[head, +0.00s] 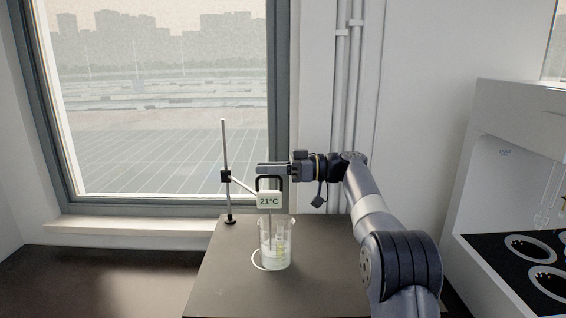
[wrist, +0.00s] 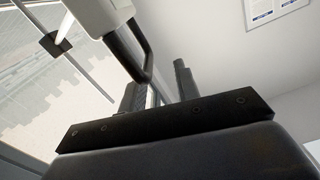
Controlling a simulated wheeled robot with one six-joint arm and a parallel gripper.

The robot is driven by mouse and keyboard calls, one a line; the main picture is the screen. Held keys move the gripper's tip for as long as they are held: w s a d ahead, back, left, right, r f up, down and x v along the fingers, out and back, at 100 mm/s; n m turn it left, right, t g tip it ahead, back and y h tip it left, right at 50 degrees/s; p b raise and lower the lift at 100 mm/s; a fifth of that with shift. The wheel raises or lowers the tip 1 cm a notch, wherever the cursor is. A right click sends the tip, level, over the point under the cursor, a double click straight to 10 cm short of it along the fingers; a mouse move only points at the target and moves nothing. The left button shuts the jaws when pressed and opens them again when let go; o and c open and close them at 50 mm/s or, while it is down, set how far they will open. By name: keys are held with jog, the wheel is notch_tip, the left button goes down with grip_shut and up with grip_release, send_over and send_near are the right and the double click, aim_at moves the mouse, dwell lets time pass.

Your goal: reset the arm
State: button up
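My gripper (head: 270,168) is at the end of my arm, level with the top of the black handle (head: 268,181) of the thermometer. In the wrist view the two fingers of my gripper (wrist: 163,86) stand apart, with a gap between them. The black handle (wrist: 143,55) shows close to the left finger and overlaps it; I cannot tell whether they touch. The thermometer's white display (head: 269,200) reads 21°C and sits above a glass beaker (head: 268,245) with clear liquid and a yellowish tube inside.
A stand (head: 225,165) with a thin upright rod and a clamp is left of the thermometer. The beaker stands on a dark table (head: 225,280). A window is behind. A white cabinet (head: 510,110) with a dark, ring-holed rack (head: 490,247) is at right.

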jog(key=shift+r+p, duration=0.3)
jog(key=shift+r, duration=0.25)
jog(key=shift+f, duration=0.15)
